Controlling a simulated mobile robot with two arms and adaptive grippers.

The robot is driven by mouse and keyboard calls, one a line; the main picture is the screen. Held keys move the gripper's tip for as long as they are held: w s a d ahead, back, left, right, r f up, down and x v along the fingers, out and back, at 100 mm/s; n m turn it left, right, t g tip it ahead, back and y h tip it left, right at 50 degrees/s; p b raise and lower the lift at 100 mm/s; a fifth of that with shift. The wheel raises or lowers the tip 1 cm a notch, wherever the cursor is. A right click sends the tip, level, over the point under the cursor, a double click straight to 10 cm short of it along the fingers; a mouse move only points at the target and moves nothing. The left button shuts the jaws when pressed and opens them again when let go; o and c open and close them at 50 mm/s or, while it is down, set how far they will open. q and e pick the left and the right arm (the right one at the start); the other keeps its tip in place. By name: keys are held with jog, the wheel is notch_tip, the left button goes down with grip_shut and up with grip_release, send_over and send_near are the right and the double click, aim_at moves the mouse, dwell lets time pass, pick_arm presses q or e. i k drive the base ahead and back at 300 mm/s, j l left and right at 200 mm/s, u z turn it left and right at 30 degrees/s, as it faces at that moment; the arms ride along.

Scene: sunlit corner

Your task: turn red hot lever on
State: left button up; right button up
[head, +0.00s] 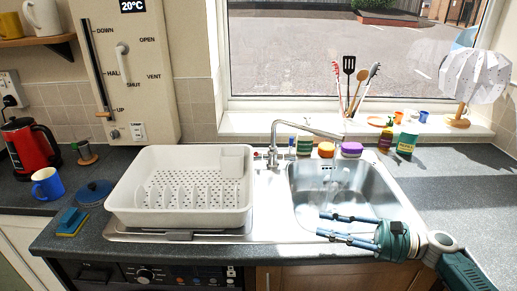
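The tap (274,140) stands at the back of the steel sink, its spout reaching to the right over the basin. A small red lever (257,155) shows at the left of the tap's base; it is too small to tell its exact angle. My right gripper (322,223) is at the front edge of the sink basin, its two fingers pointing left and apart with nothing between them. It is well in front of and to the right of the red lever. My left gripper is not in view.
A white dish rack (180,214) fills the drainer left of the tap. Orange (326,150) and purple-topped (351,149) containers stand behind the basin (340,185). A blue mug (47,184) and red kettle (30,146) are far left. The right counter is mostly clear.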

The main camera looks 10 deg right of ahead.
aim_at(257, 155)
jog(key=i, duration=1)
